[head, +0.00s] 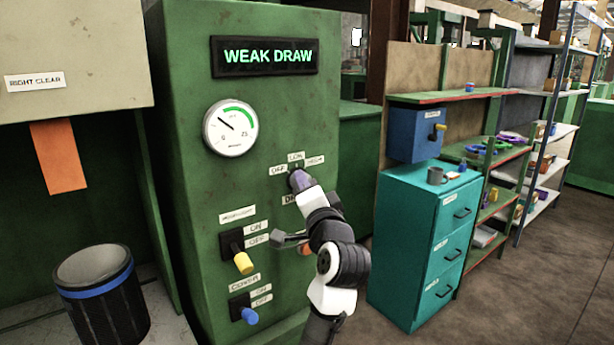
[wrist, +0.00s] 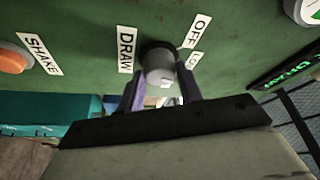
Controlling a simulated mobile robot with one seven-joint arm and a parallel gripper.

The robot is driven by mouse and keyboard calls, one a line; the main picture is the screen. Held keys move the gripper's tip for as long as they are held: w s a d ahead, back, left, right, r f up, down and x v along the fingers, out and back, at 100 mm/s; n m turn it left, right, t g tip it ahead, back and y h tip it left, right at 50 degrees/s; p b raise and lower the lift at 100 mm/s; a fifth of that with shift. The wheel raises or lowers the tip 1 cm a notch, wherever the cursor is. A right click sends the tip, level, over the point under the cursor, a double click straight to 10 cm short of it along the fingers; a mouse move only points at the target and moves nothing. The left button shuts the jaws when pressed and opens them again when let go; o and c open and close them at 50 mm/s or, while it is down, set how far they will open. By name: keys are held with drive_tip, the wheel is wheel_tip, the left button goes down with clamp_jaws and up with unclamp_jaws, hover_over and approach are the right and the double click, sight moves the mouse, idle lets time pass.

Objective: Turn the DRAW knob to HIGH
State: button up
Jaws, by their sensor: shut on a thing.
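The DRAW knob (wrist: 160,63) is a grey round knob on the green panel, beside the DRAW label (wrist: 126,50) in the wrist view. My gripper (wrist: 160,88) has its two purple fingers on either side of the knob, shut on it. In the head view my gripper (head: 297,180) covers most of the knob, below the OFF, LOW and HIGH labels (head: 296,158). Which label the knob points at cannot be told. The display (head: 266,56) reads WEAK DRAW. The needle of the round gauge (head: 230,128) points to the upper left, outside the green band.
Below left on the panel are a yellow-handled switch (head: 243,262) and a blue-handled switch (head: 249,315), near my arm. An orange button (wrist: 14,58) sits by the SHAKE label. A teal cabinet (head: 402,240) stands to the right, and a dark bin (head: 103,300) to the left.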

drive_tip(key=shift+r+m+g+h+p, duration=0.15)
drive_tip(key=shift+m+g+h+p, duration=0.25)
drive_tip(key=shift+m+p, duration=0.8)
drive_tip(key=shift+r+m+g+h+p, duration=0.15)
drive_tip(key=shift+m+g+h+p, duration=0.2)
drive_tip(key=shift+m+p, duration=0.8)
drive_tip(key=shift+m, duration=0.45)
drive_tip(key=o, duration=1)
drive_tip(key=shift+f, duration=0.1)
drive_tip(key=b+v, duration=0.4)
drive_tip(key=v, duration=0.9)
drive_tip(key=shift+s+d, duration=0.1)
drive_tip(key=shift+s, duration=0.3)
